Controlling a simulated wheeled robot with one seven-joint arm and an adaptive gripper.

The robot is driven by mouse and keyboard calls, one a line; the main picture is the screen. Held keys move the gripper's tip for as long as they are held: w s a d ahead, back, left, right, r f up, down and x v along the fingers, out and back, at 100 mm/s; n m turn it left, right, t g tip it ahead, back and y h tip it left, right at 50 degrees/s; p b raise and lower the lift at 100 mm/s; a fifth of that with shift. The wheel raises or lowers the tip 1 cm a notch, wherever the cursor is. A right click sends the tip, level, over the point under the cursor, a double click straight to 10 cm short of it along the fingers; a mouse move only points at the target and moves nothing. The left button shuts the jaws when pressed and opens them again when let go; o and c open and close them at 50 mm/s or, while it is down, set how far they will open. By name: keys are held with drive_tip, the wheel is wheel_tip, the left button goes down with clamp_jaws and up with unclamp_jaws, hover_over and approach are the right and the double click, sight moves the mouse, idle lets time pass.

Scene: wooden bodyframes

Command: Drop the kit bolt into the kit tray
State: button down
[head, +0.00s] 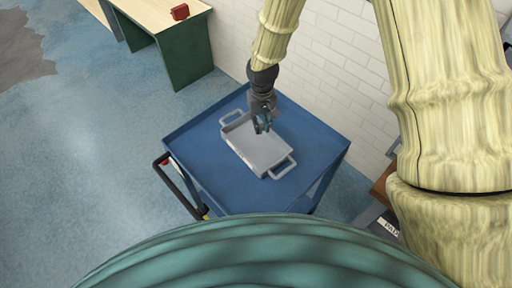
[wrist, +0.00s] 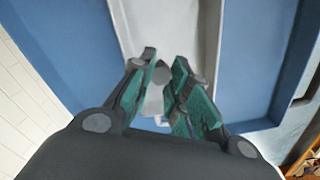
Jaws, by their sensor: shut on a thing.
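The kit tray (head: 268,152) is a grey rectangular tray with a raised rim and a handle at each end. It lies on the blue cart top. In the wrist view my gripper (wrist: 163,76) is shut on a small grey piece, the kit bolt (wrist: 160,75), held between the teal finger pads. The tray (wrist: 188,25) shows pale behind the fingertips. The bolt cannot be made out in the head view. No other thing shows in the visible tray floor.
The blue cart (head: 205,165) has a raised rim and bare top around the tray. A white brick wall (head: 335,60) stands behind it. A green-legged table (head: 180,45) with a red object (head: 180,12) stands at the upper left. Open floor lies left.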

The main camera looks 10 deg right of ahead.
drive_tip(key=shift+s+r, duration=0.15)
drive_tip(key=shift+a, duration=0.1)
drive_tip(key=c, duration=1.3)
unclamp_jaws()
drive_tip(key=shift+w+f, duration=0.3)
drive_tip(key=shift+w, duration=0.1)
drive_tip(key=shift+s+r, duration=0.2)
drive_tip(key=shift+s, duration=0.05)
drive_tip(key=shift+w+r, duration=0.15)
drive_tip(key=shift+r, duration=0.05)
drive_tip(key=r, duration=1.1)
drive_tip(key=shift+s+r, duration=0.2)
drive_tip(key=shift+r, duration=0.1)
